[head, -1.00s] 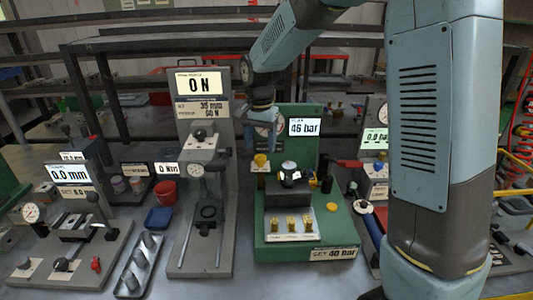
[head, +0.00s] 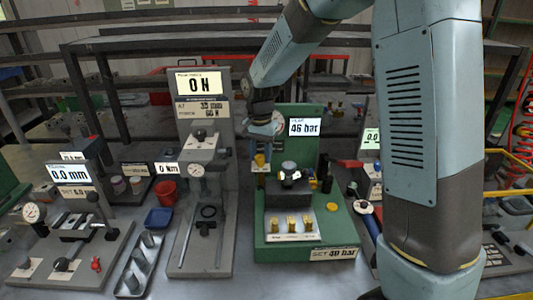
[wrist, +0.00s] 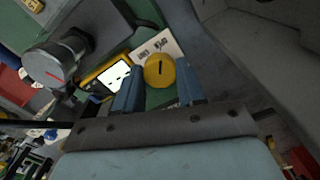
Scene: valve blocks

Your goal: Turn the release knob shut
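The green valve stand (head: 333,228) carries a display (head: 304,127) reading 46 bar and a plate (head: 333,253) reading SET 40 bar. My gripper (head: 266,130) points down above the knob. In the wrist view my gripper (wrist: 158,88) has its two blue fingers apart, with the knob framed between their tips. I cannot tell whether they touch it.
A black block (head: 290,180) and several brass fittings (head: 292,224) stand on the green stand. A grey stand (head: 207,235) with a 0 N display is close on the left.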

